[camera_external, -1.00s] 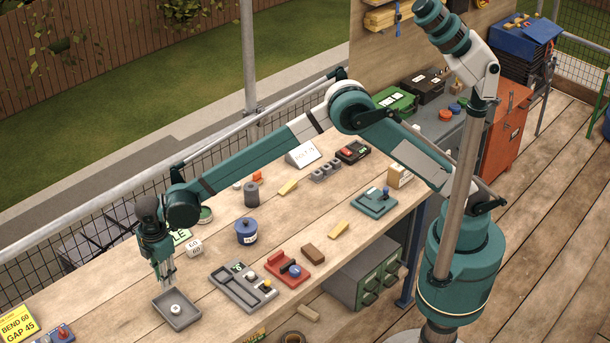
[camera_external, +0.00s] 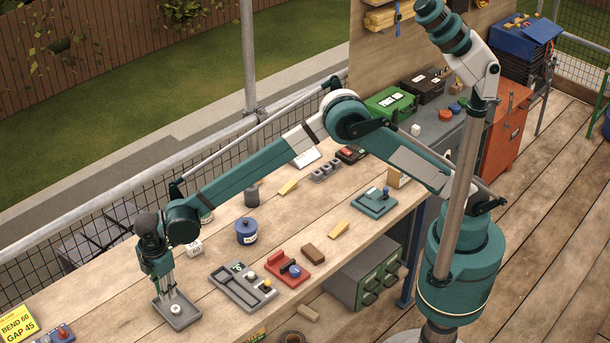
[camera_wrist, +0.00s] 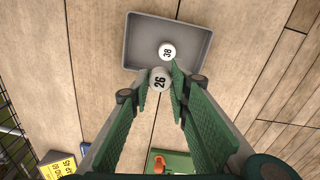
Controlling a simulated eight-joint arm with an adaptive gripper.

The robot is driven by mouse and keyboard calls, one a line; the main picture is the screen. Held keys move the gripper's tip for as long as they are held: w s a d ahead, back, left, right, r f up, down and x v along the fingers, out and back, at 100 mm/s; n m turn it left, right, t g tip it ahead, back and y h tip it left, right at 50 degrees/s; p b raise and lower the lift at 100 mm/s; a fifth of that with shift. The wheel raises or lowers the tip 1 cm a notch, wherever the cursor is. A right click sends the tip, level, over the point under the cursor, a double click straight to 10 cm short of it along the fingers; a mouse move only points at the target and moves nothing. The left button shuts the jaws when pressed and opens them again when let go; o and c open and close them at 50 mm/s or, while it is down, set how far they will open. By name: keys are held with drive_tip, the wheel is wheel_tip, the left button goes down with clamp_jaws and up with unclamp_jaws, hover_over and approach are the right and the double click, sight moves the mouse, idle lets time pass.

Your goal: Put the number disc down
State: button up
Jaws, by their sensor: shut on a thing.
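A white number disc marked 26 (camera_wrist: 160,79) is between the fingertips of my gripper (camera_wrist: 161,92) in the wrist view. My gripper is shut on it. A shallow grey tray (camera_wrist: 138,42) lies beyond it, and the disc overlaps the tray's near rim in that view. A second white disc marked 38 (camera_wrist: 167,51) lies in the tray, just past disc 26. In the external view my gripper (camera_external: 167,298) points down at the left back part of the tray (camera_external: 186,322); disc 38 shows there (camera_external: 176,309). Disc 26 is hard to make out there, so its height is unclear.
A grey compartment tray (camera_external: 228,283) and a red fixture (camera_external: 276,262) lie to the right on the bench. A blue pot (camera_external: 246,233) and a white numbered block (camera_external: 194,248) stand behind. A yellow sign (camera_external: 18,323) is at the left front.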

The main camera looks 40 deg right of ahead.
drive_tip(key=shift+f, duration=1.35)
drive_tip(key=shift+f, duration=1.85)
drive_tip(key=shift+f+b, duration=0.45)
drive_tip(key=shift+f, duration=0.05)
drive_tip(key=o, duration=0.7)
drive_tip(key=shift+f, duration=0.15)
drive_tip(key=shift+r, duration=0.3)
